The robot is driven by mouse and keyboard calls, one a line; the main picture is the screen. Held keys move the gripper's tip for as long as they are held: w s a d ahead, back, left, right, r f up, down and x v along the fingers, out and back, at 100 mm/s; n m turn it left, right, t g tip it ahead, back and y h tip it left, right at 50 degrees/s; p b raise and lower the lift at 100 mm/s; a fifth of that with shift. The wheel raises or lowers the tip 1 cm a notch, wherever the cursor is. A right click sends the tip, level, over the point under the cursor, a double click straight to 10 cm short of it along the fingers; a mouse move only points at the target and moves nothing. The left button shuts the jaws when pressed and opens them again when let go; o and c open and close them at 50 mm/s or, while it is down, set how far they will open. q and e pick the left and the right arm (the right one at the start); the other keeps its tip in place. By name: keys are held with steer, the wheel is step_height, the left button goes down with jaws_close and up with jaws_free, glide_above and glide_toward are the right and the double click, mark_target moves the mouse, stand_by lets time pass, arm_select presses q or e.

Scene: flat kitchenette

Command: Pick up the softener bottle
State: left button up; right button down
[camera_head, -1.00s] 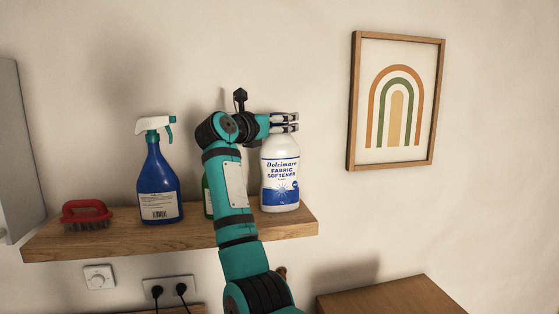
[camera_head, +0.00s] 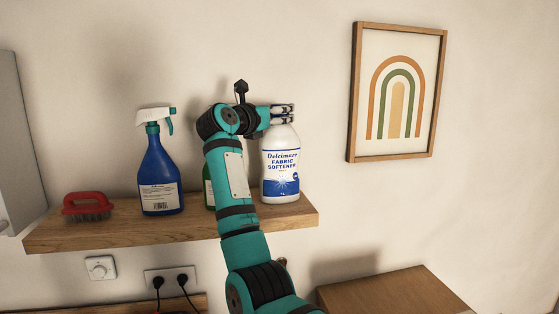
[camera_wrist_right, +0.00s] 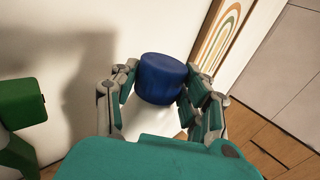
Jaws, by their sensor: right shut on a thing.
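The softener bottle (camera_head: 281,175) is white with a blue and white label. It stands upright at the right end of the wooden shelf in the head view. My right gripper (camera_head: 283,113) is at its top, shut on it, with the fingers hiding the cap in that view. In the right wrist view the blue cap (camera_wrist_right: 162,78) sits between the two fingers of my right gripper (camera_wrist_right: 160,95). The bottle's base appears to rest on the shelf; I see no gap under it. My left gripper is in neither view.
On the wooden shelf (camera_head: 120,232) stand a blue spray bottle (camera_head: 160,180) and a red brush (camera_head: 87,207). A green bottle (camera_head: 208,190) is mostly hidden behind my right arm. A framed rainbow picture (camera_head: 398,95) hangs at right. A wooden surface (camera_head: 395,292) lies below right.

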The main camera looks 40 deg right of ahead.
steer(key=shift+d+r, duration=0.1)
steer(key=shift+r, duration=0.05)
steer(key=shift+r, duration=0.1)
